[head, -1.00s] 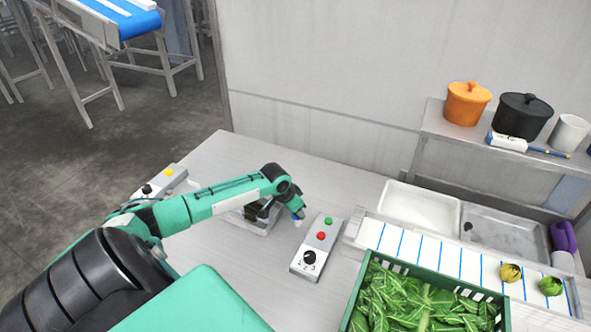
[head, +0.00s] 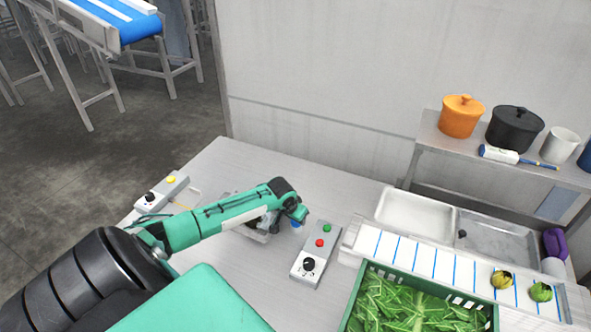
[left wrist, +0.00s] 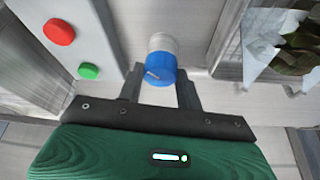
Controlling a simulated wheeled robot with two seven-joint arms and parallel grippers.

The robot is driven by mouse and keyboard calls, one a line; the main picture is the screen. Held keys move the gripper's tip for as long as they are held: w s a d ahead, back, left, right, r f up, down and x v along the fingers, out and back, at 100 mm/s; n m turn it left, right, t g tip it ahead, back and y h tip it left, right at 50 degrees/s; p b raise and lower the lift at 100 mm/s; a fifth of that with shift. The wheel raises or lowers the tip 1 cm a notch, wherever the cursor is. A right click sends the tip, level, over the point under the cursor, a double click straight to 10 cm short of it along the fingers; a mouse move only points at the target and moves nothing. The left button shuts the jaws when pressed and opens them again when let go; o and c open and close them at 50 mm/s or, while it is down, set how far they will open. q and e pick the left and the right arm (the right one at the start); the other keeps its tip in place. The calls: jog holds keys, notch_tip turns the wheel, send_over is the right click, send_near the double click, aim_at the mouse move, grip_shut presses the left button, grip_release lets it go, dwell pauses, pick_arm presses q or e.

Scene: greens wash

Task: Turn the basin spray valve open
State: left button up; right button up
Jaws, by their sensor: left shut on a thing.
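The blue spray valve knob (left wrist: 160,68) sits on a pale cylindrical base in the left wrist view, with a small mark on its face. My left gripper (left wrist: 162,92) has one finger on each side of it and is shut on it. In the head view, my left gripper (head: 298,217) is low over the counter, and only a bit of blue (head: 296,224) shows under it. The clear basin (head: 262,236) is partly hidden behind my left arm. It shows in the left wrist view (left wrist: 262,50) with dark greens inside. My right gripper is not in view.
A control box (head: 312,262) with red and green buttons and a black dial stands close right of my left gripper. A green crate of leaves (head: 375,266) and a striped white belt (head: 405,248) lie further right. Another control box (head: 160,192) stands at the left.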

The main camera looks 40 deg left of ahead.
pick_arm(q)
jog(key=o, duration=1)
jog(key=b+v, duration=0.3)
jog(key=v, duration=1)
jog(key=shift+s+r, duration=0.15)
jog(key=shift+r, duration=0.25)
